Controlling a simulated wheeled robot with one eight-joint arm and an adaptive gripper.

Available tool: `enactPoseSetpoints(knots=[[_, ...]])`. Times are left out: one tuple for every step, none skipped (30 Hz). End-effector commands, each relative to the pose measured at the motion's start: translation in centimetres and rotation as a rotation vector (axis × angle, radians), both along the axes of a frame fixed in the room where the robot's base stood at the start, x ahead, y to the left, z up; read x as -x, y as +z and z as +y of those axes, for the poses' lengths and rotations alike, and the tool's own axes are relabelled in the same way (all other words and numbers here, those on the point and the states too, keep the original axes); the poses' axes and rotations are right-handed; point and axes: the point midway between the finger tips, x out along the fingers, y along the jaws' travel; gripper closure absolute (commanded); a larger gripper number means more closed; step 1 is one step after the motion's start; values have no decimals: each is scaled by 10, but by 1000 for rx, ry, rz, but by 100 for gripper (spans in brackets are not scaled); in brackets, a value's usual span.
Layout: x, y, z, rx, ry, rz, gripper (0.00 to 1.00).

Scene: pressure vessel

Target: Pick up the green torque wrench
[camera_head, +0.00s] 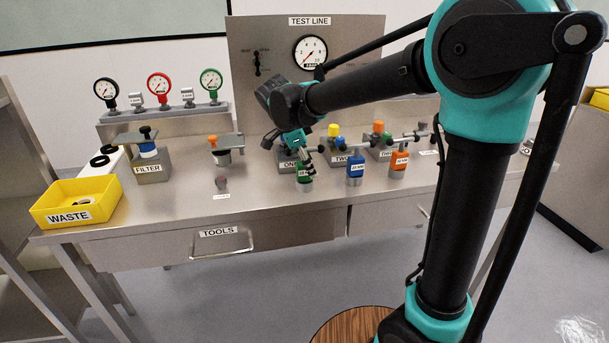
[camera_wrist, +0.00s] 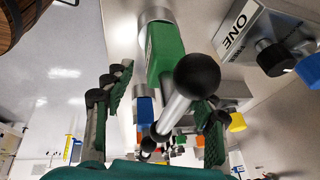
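The green torque wrench (camera_head: 304,172) stands upright on the bench in front of the block labelled ONE, partly hidden by my gripper (camera_head: 307,153) in the head view. In the wrist view the wrench (camera_wrist: 167,52) shows its green body, a silver cylinder at one end, and a silver bar with a black ball. My gripper (camera_wrist: 165,115) is open, with one finger on the left and one on the right. The green body lies ahead between the fingers' lines, with the bar crossing the gap. I see no clear finger contact with the wrench.
A blue wrench (camera_head: 355,168) and an orange wrench (camera_head: 399,160) stand close to the right. Block ONE (camera_head: 287,164) is just behind. The yellow WASTE bin (camera_head: 76,202) is at the left, and the bench front is mostly clear above the TOOLS drawer (camera_head: 222,244).

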Motion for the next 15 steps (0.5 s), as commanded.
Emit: enactPoseSetpoints(knots=[[0, 0, 0, 0, 0, 0, 49], [0, 0, 0, 0, 0, 0, 53], [0, 0, 0, 0, 0, 0, 57], [0, 0, 0, 0, 0, 0, 61], [0, 0, 0, 0, 0, 0, 65], [0, 0, 0, 0, 0, 0, 70], [0, 0, 0, 0, 0, 0, 74], [0, 0, 0, 0, 0, 0, 77], [0, 0, 0, 0, 0, 0, 82], [0, 0, 0, 0, 0, 0, 86], [0, 0, 0, 0, 0, 0, 90], [0, 0, 0, 0, 0, 0, 95], [0, 0, 0, 0, 0, 0, 98], [0, 0, 0, 0, 0, 0, 100], [0, 0, 0, 0, 0, 0, 100]])
